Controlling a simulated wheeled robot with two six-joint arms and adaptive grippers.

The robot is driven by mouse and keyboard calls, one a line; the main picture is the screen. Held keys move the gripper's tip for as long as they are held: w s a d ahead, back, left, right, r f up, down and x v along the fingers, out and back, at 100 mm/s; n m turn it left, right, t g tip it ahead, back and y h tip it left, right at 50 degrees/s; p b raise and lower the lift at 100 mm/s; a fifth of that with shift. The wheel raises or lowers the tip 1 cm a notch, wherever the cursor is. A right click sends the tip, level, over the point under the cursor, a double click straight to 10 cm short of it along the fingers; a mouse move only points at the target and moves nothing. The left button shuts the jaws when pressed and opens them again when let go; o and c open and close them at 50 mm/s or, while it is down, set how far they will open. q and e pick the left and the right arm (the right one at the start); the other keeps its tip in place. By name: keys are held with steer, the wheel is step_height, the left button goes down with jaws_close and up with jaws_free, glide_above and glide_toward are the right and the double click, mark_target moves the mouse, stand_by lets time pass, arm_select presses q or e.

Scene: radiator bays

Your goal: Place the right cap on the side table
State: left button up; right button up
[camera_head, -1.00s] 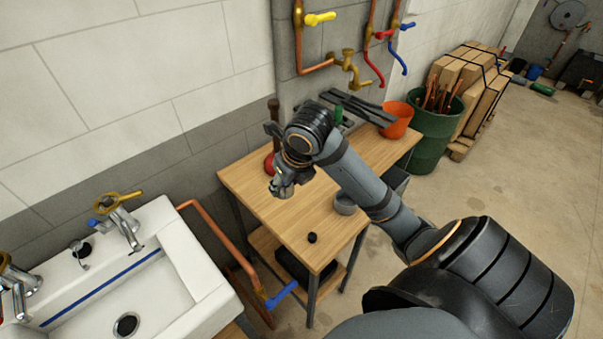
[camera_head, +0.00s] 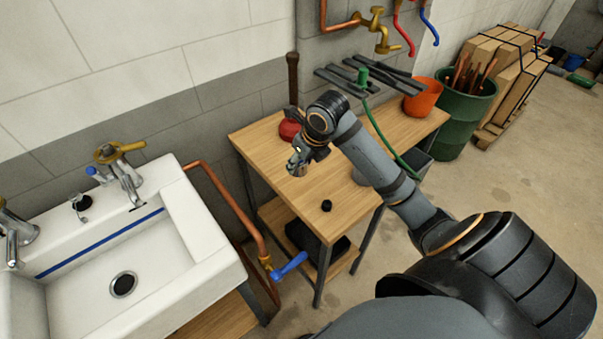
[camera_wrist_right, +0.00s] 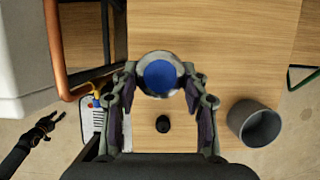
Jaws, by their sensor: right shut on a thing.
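The right cap (camera_wrist_right: 161,75), a round silvery piece with a blue middle, is between the fingers of my right gripper (camera_wrist_right: 160,92). In the head view the right gripper (camera_head: 297,165) hangs over the wooden side table (camera_head: 275,150), near its left part, and the cap is mostly hidden there. The gripper is shut on the cap. The cap appears above the tabletop; the height of the gap is hard to tell. A dark gripper, apparently my left (camera_wrist_right: 45,130), shows low at the left of the wrist view; its jaws are too small to read.
A small black knob (camera_head: 326,206) and a grey cup (camera_wrist_right: 255,123) stand on the table. A red plunger (camera_head: 290,130), dark bars, a green hose and an orange bucket (camera_head: 423,97) are farther back. The white sink (camera_head: 205,200) and copper pipe are left. Bare wood surrounds the knob.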

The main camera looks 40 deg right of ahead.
steer(key=shift+w+d+f, duration=0.4)
steer(key=shift+w+f, duration=0.1)
steer(key=shift+f, duration=0.25)
steer(key=shift+w+d+f, duration=0.35)
steer(key=shift+w+f, duration=0.15)
steer(key=shift+f, duration=0.2)
step_height(320, 180, down, 4)
steer(key=shift+w+d+r, duration=0.1)
steer(key=shift+w+r, duration=0.05)
steer(key=shift+r, duration=0.1)
steer(key=shift+f, duration=0.1)
steer(key=o, duration=1.2)
